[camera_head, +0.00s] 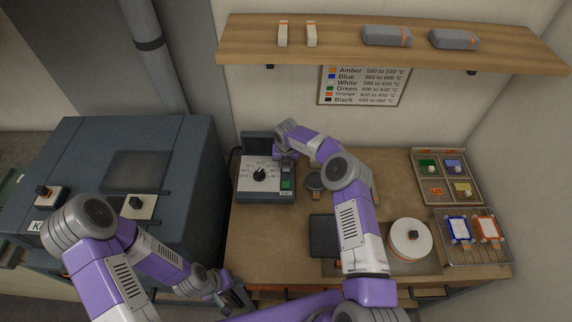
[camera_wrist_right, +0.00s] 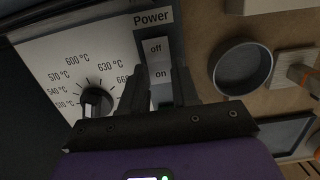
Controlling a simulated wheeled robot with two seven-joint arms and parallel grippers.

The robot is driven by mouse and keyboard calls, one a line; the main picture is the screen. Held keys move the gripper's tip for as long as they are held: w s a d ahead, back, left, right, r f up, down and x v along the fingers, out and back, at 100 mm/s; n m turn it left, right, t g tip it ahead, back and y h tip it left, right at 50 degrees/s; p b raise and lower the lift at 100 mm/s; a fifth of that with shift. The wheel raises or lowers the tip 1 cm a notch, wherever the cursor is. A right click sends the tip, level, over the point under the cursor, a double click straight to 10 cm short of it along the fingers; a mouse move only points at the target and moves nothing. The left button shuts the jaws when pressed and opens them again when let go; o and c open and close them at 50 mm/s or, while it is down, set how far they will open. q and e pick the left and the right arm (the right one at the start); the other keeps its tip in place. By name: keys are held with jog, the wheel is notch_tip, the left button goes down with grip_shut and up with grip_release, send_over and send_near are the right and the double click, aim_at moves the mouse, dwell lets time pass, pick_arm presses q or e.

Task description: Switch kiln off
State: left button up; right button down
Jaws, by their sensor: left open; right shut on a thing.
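The kiln controller (camera_head: 265,195) is a grey box with a pale temperature dial face and a black knob (camera_head: 259,174), at the back left of the bench. Its power switch (camera_wrist_right: 160,68), marked off above and on below, fills the middle of the right wrist view. My right gripper (camera_wrist_right: 160,90) has one dark finger on each side of the switch and is shut on it. In the head view my right gripper (camera_head: 285,156) is over the controller's right side. The large grey kiln (camera_head: 180,150) stands at the left. My left gripper (camera_head: 236,299) is open and empty at the bench's front left.
A round dark dish (camera_wrist_right: 242,67) lies right of the controller. A white turntable (camera_head: 410,239), a paint tray (camera_head: 445,152) and a rack (camera_head: 474,256) with framed pieces are at the right. A shelf (camera_head: 350,35) hangs above the bench.

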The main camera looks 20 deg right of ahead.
aim_at(286, 169)
jog(key=shift+r, duration=0.1)
jog(key=c, duration=0.8)
grip_release()
jog(key=shift+c, duration=0.2)
notch_tip(286, 169, up, 7)
jog(key=shift+s+a+r+b, duration=0.15)
jog(key=shift+s+r+b, duration=0.05)
jog(key=shift+s+b, duration=0.25)
